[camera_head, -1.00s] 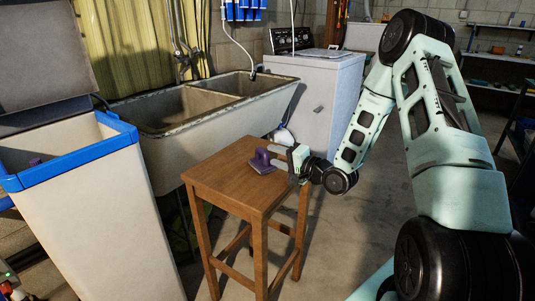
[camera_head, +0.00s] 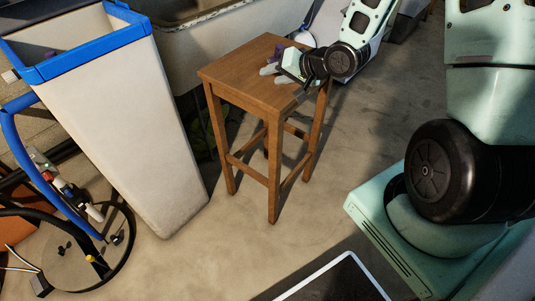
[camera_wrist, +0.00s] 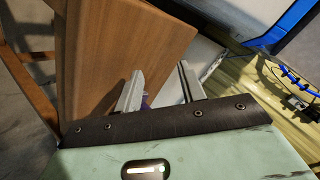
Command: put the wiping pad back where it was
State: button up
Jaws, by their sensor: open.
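A wooden stool (camera_head: 243,82) stands in the middle of the head view, and its seat (camera_wrist: 125,50) fills the upper left of the wrist view. My gripper (camera_head: 269,64) is over the far right part of the seat. In the wrist view my gripper (camera_wrist: 160,68) has its two grey fingers apart. A small purple patch, likely the wiping pad (camera_head: 304,50), shows just behind my gripper. Purple also shows in the wrist view (camera_wrist: 146,102), low between the fingers. Most of the pad is hidden, so I cannot tell whether a finger touches it.
A tall pale bin with a blue rim (camera_head: 92,48) stands left of the stool, with something small and purple inside. The sink (camera_head: 215,30) is behind the stool. Hoses and a round base (camera_head: 75,255) lie at lower left. The floor in front of the stool is clear.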

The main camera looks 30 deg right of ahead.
jog(key=s+a+r+n+g+h, duration=0.1)
jog(key=s+a+r+n+g, duration=0.2)
jog(key=s+a, duration=0.35)
jog(key=s+a+r+n+g+h, duration=0.1)
jog(key=s+a+n+g, duration=0.2)
jog(key=s+a+n, duration=0.35)
jog(key=s+a+r+n+g+h, duration=0.1)
jog(key=s+a+r+n+g, duration=0.1)
jog(key=s, duration=0.6)
jog(key=s+a+r+n+g, duration=0.1)
jog(key=s+a, duration=0.3)
jog(key=s, duration=0.4)
jog(key=shift+a+r+n+g+h, duration=0.35)
jog(key=shift+g+h, duration=0.05)
jog(key=shift+g, duration=0.3)
